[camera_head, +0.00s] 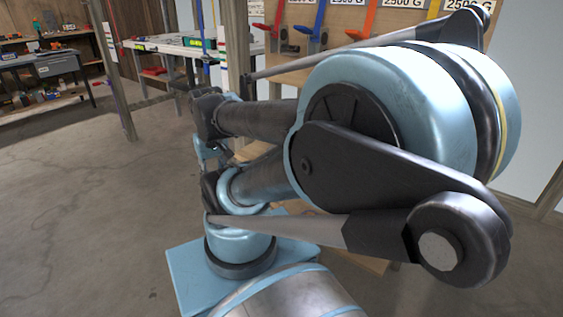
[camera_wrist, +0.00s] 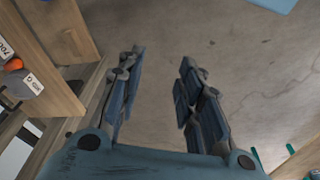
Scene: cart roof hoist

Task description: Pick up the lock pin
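I cannot make out the lock pin in either view. In the wrist view my gripper (camera_wrist: 163,57) is open, its two blue-grey fingers apart with only bare concrete floor between them. An orange rounded part (camera_wrist: 13,64) shows at the left edge of the wrist view, beside white labels on a wooden structure; I cannot tell what it belongs to. My gripper is to the right of this structure and not touching it. In the head view my arm covers much of the middle and right, and I cannot make out the fingers.
A wooden board (camera_head: 290,75) with red, blue, orange and yellow items under "2500 G" labels stands behind my arm. A wooden post (camera_head: 118,75) and a white-topped bench (camera_head: 175,43) stand left of it. The concrete floor (camera_head: 70,210) at left is clear.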

